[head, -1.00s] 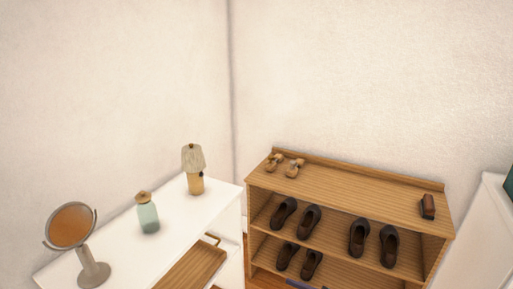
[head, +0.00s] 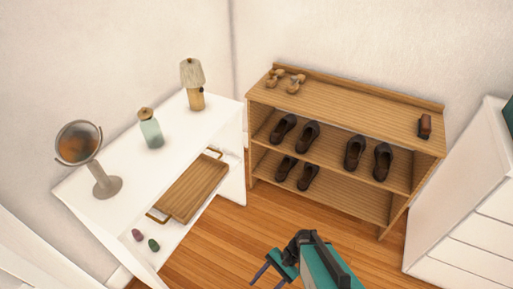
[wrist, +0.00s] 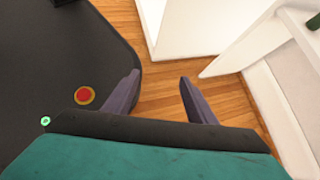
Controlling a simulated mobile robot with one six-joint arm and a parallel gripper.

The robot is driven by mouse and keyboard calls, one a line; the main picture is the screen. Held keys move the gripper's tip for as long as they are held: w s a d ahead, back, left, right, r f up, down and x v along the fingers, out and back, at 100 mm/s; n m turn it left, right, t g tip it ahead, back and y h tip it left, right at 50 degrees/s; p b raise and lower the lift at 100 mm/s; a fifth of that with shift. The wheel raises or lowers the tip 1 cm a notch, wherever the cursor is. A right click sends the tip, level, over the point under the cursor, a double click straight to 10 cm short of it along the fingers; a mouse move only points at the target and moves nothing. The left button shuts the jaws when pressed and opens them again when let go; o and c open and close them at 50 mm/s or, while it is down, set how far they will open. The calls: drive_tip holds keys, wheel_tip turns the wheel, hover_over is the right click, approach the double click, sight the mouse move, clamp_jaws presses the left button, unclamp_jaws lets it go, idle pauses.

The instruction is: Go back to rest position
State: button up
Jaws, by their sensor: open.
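My gripper (head: 266,283) shows at the bottom of the head view, teal and black with purple-grey fingers. In the wrist view its two fingers (wrist: 159,80) are spread apart with nothing between them, over wooden floor (wrist: 192,70). My gripper is clear of the furniture, in front of the wooden shoe rack (head: 350,110) as the head view shows it.
Several dark shoes (head: 355,152) stand on the rack. A white drawer unit (head: 465,215) stands right.

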drive_tip(key=s+d+f+n+h, duration=0.1)
drive_tip(key=d+f+n+h, duration=0.1)
drive_tip(key=d+n+h, duration=0.2)
drive_tip(key=s+d+f+n+h, duration=0.1)
drive_tip(key=d+n, duration=0.4)
drive_tip(key=d, duration=0.5)
drive_tip(key=f+h, duration=0.1)
drive_tip(key=h, duration=0.1)
drive_tip(key=shift+s+d+h, duration=0.3)
drive_tip(key=shift+d+h, duration=0.1)
drive_tip(key=c, duration=0.5)
drive_tip(key=shift+d, duration=0.1)
